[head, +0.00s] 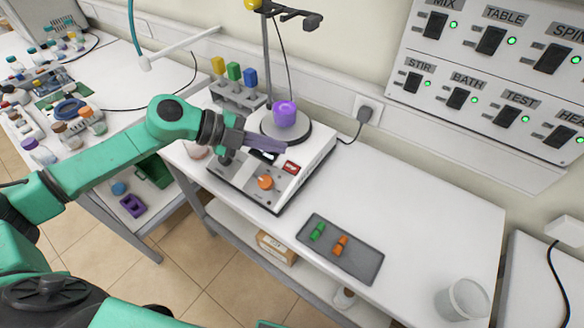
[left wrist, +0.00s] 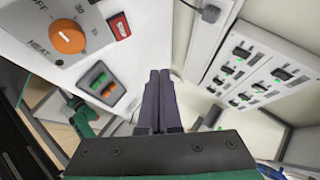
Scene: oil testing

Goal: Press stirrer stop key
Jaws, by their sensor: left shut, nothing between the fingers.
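The white stirrer (head: 318,150) stands on the bench with a purple vessel (head: 285,113) on its round plate. Its sloped front has an orange knob (head: 265,183) and a red element (head: 292,167); the knob (left wrist: 67,37) and the red element (left wrist: 119,26) also show in the left wrist view. My left gripper (head: 284,147) is shut and empty, reaching over the stirrer's front panel and hiding part of it. Its purple fingers (left wrist: 160,75) lie together in the left wrist view. I cannot read a stop label on any key. My right gripper is not in view.
A dark tray (head: 363,262) with a green piece (head: 318,232) and an orange piece (head: 340,245) lies at the bench's front. A white cup (head: 463,298) stands further right. A rack (head: 236,93) stands behind the stirrer. A labelled switch panel (head: 480,75) hangs on the wall.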

